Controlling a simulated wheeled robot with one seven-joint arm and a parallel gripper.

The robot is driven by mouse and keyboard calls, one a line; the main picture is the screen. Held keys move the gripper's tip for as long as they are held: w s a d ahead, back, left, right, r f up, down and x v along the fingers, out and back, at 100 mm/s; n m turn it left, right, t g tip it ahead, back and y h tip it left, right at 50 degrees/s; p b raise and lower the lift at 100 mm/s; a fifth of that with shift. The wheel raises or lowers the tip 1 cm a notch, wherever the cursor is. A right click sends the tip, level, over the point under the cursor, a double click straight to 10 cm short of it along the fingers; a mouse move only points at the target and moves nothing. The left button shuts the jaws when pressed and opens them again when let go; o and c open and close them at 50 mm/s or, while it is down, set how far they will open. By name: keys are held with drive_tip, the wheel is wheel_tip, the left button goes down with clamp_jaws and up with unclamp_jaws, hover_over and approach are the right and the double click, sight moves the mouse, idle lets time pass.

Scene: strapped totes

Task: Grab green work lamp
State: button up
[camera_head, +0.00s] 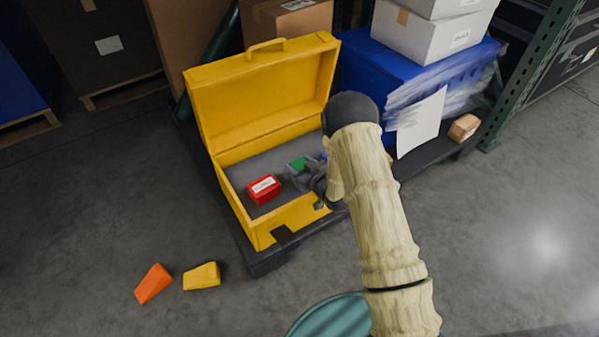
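An open yellow case (222,160) with a grey interior stands on a dark pallet. A small green thing (299,163), likely the green work lamp, shows inside the case, right of its middle. Only part of it is visible; my gripper hides the rest. My gripper (297,174) is inside the case at the green thing, with its dark fingers close to or touching it. I cannot tell whether the fingers are closed on it. A red box with a white label (264,189) lies in the case, just left of my gripper.
The raised yellow lid (262,92) stands behind the case opening. A blue wrapped load (395,75) with white boxes (432,32) stands at the right. An orange wedge (153,284) and a yellow wedge (202,276) lie on the floor.

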sight(300, 164)
drive_tip(key=c, duration=0.4)
drive_tip(key=shift+o, duration=0.2)
wheel_tip(300, 164, up, 10)
drive_tip(key=p, duration=0.5)
drive_tip(key=shift+p, duration=0.35)
